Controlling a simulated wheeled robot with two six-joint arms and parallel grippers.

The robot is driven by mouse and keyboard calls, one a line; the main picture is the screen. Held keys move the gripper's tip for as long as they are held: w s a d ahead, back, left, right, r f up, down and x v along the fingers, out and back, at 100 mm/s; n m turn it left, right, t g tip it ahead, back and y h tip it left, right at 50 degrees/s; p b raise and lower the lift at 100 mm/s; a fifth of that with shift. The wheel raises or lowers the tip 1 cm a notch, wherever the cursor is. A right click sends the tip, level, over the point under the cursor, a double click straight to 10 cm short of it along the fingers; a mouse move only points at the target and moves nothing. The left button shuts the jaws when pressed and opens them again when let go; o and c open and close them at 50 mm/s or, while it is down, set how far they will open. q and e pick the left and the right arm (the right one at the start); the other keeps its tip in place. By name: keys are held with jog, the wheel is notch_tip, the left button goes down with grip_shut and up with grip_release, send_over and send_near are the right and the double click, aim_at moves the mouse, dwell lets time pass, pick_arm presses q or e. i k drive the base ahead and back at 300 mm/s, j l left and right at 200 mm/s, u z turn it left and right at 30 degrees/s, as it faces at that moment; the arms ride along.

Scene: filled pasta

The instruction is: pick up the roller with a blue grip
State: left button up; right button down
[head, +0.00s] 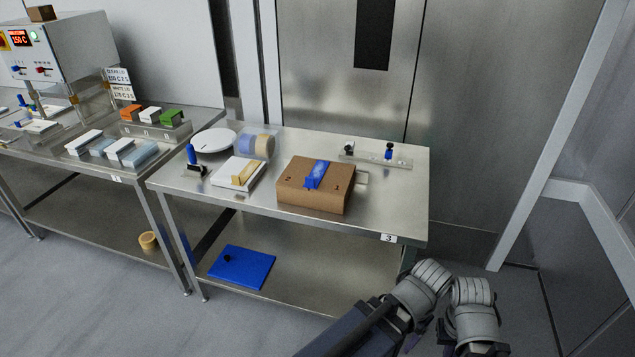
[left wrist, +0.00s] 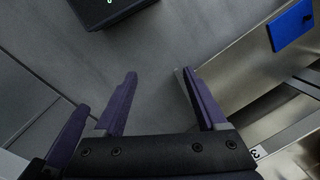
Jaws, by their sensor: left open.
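An upright blue handle with a dark foot (head: 193,158) stands at the left end of the steel table. A smaller blue-topped tool (head: 389,151) stands in a metal rack (head: 402,162) at the back right. I cannot tell for certain which one is the roller with a blue grip. In the left wrist view my left gripper (left wrist: 160,90) is open, its purple fingers apart over bare floor and empty. My arms show in the head view's lower right, off the table's front right corner. My right gripper's jaws do not show clearly.
A cardboard box (head: 325,200) with a blue item (head: 317,174) on top sits mid-table. A white block with a yellow piece (head: 243,174), a white plate (head: 213,141) and tape-like rolls stand left of it. A blue board (head: 242,267) lies on the lower shelf.

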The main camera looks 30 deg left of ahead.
aim_at(192, 164)
jog(key=u, duration=1.85)
